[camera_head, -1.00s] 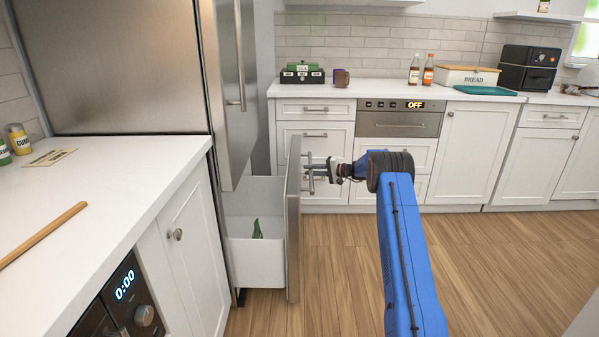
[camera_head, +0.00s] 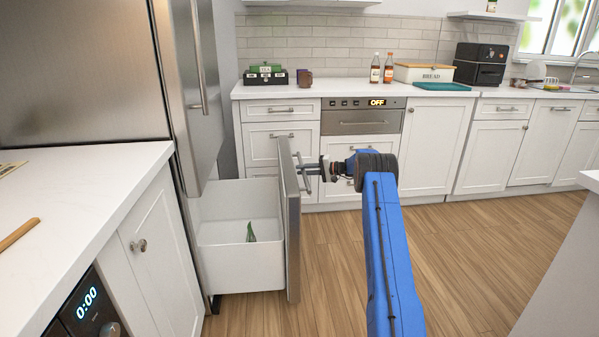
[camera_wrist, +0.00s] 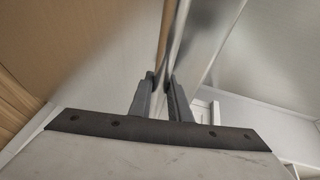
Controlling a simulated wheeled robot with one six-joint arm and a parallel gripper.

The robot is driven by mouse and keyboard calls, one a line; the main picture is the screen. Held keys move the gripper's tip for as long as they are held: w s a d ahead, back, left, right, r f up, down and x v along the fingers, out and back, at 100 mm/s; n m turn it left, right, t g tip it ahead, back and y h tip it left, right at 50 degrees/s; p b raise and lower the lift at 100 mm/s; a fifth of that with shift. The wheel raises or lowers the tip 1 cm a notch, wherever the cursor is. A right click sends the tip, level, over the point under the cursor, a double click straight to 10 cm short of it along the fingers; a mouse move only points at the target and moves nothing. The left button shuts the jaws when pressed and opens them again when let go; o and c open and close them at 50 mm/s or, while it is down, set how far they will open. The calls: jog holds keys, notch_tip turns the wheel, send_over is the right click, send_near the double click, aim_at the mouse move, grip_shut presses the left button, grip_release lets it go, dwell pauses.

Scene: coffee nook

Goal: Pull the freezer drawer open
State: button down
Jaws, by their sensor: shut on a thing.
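The freezer drawer (camera_head: 240,262) stands pulled out from the bottom of the steel fridge (camera_head: 75,70). Its white bin shows inside, with a small green item (camera_head: 251,232) in it. The drawer's steel front (camera_head: 290,225) faces right, and its bar handle (camera_head: 303,172) sticks out on that side. My gripper (camera_head: 309,170) is at the handle, shut on it. In the wrist view my gripper's two fingers (camera_wrist: 160,92) close around the shiny bar; the far part of the grip is hard to make out.
A white counter (camera_head: 75,215) with an oven below is at the left. Back cabinets (camera_head: 440,145) and a built-in oven (camera_head: 362,117) stand behind the drawer. Open wooden floor (camera_head: 450,255) lies to the right of the drawer.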

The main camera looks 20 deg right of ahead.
jog(key=shift+d, duration=0.1)
jog(key=c, duration=1.6)
grip_release()
jog(key=shift+c, duration=0.2)
jog(key=v, duration=1.7)
jog(key=shift+s+d, duration=0.15)
jog(key=shift+d, duration=0.05)
